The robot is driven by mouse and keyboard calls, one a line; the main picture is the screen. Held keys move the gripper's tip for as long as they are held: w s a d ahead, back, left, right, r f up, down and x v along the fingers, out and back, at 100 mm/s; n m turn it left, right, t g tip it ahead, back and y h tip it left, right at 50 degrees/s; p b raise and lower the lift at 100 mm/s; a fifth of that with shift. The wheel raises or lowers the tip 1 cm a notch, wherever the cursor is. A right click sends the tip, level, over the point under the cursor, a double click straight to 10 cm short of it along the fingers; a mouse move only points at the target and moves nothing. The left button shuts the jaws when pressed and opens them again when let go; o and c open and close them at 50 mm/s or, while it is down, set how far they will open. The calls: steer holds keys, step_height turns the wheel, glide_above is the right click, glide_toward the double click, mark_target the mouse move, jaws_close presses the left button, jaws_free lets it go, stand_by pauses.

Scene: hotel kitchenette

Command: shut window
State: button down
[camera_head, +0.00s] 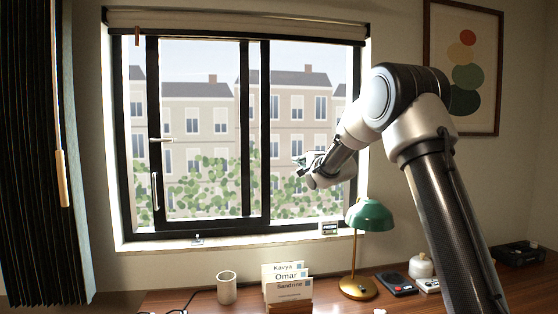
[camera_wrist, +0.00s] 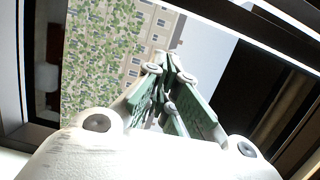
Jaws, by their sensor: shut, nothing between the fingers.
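The window (camera_head: 254,130) has a black frame and a sliding sash (camera_head: 153,100). The sash's left stile stands apart from the left jamb (camera_head: 118,130), with a narrow strip between them, so the window looks partly open. A pale upright handle (camera_head: 155,190) is on this stile, with a small horizontal lever (camera_head: 160,140) above it. My gripper (camera_head: 302,162) is in front of the right pane, well right of the handle. In the wrist view its green-padded fingers (camera_wrist: 165,75) are together and empty, with the glass behind them. Contact with the glass cannot be told.
A green lamp (camera_head: 369,216) stands below my arm. A card holder (camera_head: 288,285), a white cup (camera_head: 227,288) and a black device (camera_head: 396,283) are on the desk. A small sign (camera_head: 329,228) is on the sill (camera_head: 280,240). A dark curtain (camera_head: 35,150) hangs at left.

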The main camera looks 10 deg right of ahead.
steer(key=x, duration=1)
steer(key=shift+w, duration=0.1)
steer(key=a, duration=0.2)
steer(key=shift+a+r, duration=0.15)
steer(key=shift+a, duration=0.9)
